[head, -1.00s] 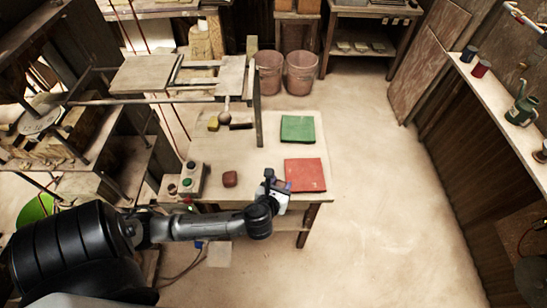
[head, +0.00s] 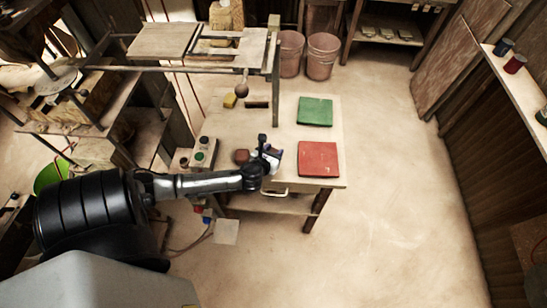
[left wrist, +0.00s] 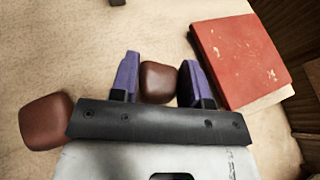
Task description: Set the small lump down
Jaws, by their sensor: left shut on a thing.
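My left gripper (head: 272,157) is over the front part of the worktable (head: 270,128). In the left wrist view its two purple fingers (left wrist: 158,85) are shut on the small brown lump (left wrist: 158,82), which lies between them. I cannot tell whether this lump touches the tabletop. A larger reddish-brown lump (left wrist: 47,120) rests on the table to the left of the gripper, partly covered by it; it also shows in the head view (head: 242,156). The small lump is hidden in the head view. My right gripper is not in view.
A red tile (head: 318,158) lies right of the gripper, with a green tile (head: 315,111) behind it. A button box (head: 203,150) stands left of the larger lump.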

